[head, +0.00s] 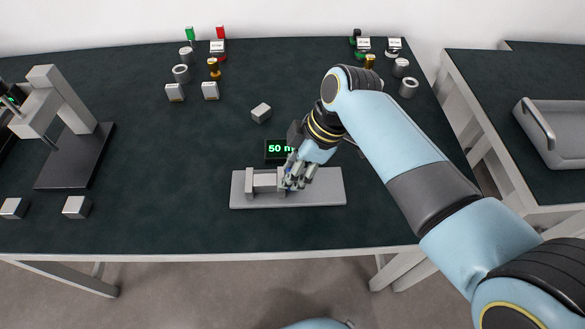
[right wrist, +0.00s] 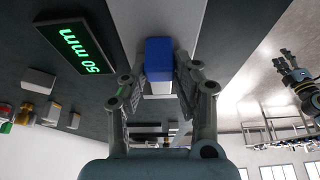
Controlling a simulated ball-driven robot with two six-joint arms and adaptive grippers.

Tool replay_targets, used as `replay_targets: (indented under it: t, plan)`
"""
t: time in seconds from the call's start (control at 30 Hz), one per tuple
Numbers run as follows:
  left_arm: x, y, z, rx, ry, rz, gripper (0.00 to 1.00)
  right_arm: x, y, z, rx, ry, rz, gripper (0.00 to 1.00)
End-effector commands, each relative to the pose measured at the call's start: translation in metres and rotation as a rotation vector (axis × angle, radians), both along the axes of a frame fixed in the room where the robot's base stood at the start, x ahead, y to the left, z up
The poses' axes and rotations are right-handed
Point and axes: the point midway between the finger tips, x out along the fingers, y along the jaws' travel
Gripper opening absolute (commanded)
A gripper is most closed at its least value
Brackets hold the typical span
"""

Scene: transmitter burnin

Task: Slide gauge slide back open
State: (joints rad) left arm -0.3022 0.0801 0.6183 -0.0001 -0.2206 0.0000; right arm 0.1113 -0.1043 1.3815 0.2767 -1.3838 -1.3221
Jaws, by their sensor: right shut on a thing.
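The gauge is a grey base plate (head: 325,190) on the near middle of the dark table, with upright grey jaws (head: 249,184) on its left part. A display (head: 276,149) behind it reads "50 mm" in green in the right wrist view (right wrist: 75,45). My right gripper (head: 292,183) reaches down onto the gauge and hides part of the slide. In the right wrist view its fingers (right wrist: 158,92) are shut on the blue slide handle (right wrist: 158,58). My left gripper (right wrist: 292,72) shows small at the right of that view; its jaw opening is unclear.
A press-like stand (head: 75,150) is at the left. Small blocks (head: 76,207) lie at the front left, and one block (head: 261,112) lies behind the display. Several small parts stand along the back. A grey tray (head: 560,150) sits on the right table.

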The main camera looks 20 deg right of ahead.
Motion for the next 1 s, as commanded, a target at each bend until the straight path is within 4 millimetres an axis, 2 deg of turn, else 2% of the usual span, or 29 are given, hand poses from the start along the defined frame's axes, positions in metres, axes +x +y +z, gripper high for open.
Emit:
replay_targets:
  t: [0.27, 0.5, 0.77, 0.8, 0.93, 1.0]
  plan:
    - [0.001, 0.000, 0.001, 0.000, -0.002, 0.000, 0.40, -0.001, -0.001, 0.000, -0.001, 0.001, 0.000, 0.00]
    - [0.003, 0.000, 0.017, 0.000, -0.005, 0.000, 0.40, -0.008, -0.027, 0.002, -0.002, 0.003, 0.000, 0.00]
    - [0.005, -0.001, 0.015, -0.001, -0.008, 0.000, 0.40, -0.008, -0.030, -0.001, -0.004, 0.001, 0.001, 0.00]
    - [0.005, -0.001, 0.015, -0.001, -0.007, 0.000, 0.40, -0.008, -0.030, -0.001, -0.005, 0.001, 0.001, 0.33]
    - [0.005, -0.001, 0.015, 0.000, -0.007, 0.000, 0.40, -0.008, -0.029, 0.000, -0.004, 0.001, 0.001, 0.50]
    - [0.005, -0.001, 0.015, 0.000, -0.007, -0.001, 0.40, -0.008, -0.029, 0.000, -0.003, 0.001, 0.000, 0.52]
